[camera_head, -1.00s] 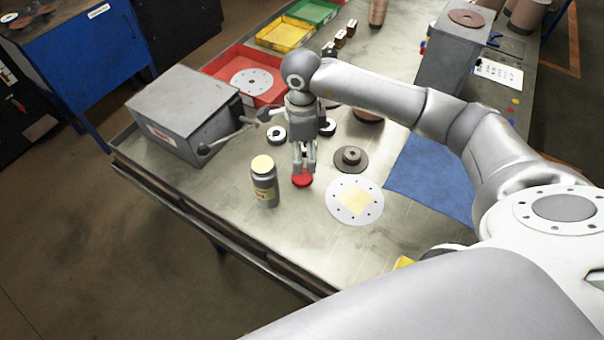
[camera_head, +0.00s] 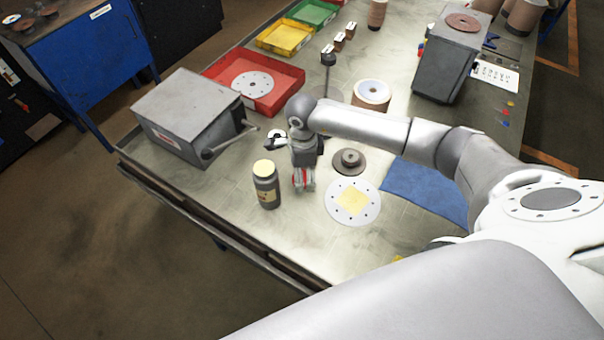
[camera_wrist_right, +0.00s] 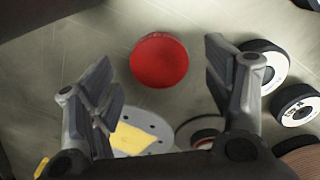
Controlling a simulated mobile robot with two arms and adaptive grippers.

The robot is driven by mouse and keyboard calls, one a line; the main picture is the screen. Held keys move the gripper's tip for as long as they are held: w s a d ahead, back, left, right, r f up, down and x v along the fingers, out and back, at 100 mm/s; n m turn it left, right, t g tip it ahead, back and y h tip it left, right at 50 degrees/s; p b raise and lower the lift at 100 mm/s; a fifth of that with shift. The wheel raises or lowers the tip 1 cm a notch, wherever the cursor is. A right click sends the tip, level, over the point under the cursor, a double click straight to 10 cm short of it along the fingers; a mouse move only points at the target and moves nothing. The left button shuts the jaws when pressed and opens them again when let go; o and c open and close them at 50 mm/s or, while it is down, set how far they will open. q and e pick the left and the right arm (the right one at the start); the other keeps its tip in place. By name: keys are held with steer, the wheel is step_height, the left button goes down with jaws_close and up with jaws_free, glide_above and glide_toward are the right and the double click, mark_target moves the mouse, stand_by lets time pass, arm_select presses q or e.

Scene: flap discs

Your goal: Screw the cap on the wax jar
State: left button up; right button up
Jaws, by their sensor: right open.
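The wax jar (camera_head: 266,190) is dark with a pale label and a pale yellow top. It stands upright on the bench, left of my right gripper in the head view. The red cap (camera_wrist_right: 159,62) lies on the bench apart from the jar. In the head view the cap (camera_head: 303,181) is partly hidden by my right gripper's fingers. My right gripper (camera_head: 304,184) points down at the cap with its fingers open. In the right wrist view the open fingers (camera_wrist_right: 160,68) show on both sides of the cap, with gaps. My left gripper is not in view.
A grey box with a lever (camera_head: 190,112) stands behind the jar. A white disc with a yellow square (camera_head: 334,205), a dark flanged piece (camera_head: 348,161) and a blue mat (camera_head: 425,188) lie to the right. The bench's front edge (camera_head: 215,228) is close to the jar.

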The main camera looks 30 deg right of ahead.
steer(key=shift+f, duration=0.55)
steer(key=shift+c, duration=0.5)
steer(key=c, duration=0.7)
steer(key=shift+r, duration=0.1)
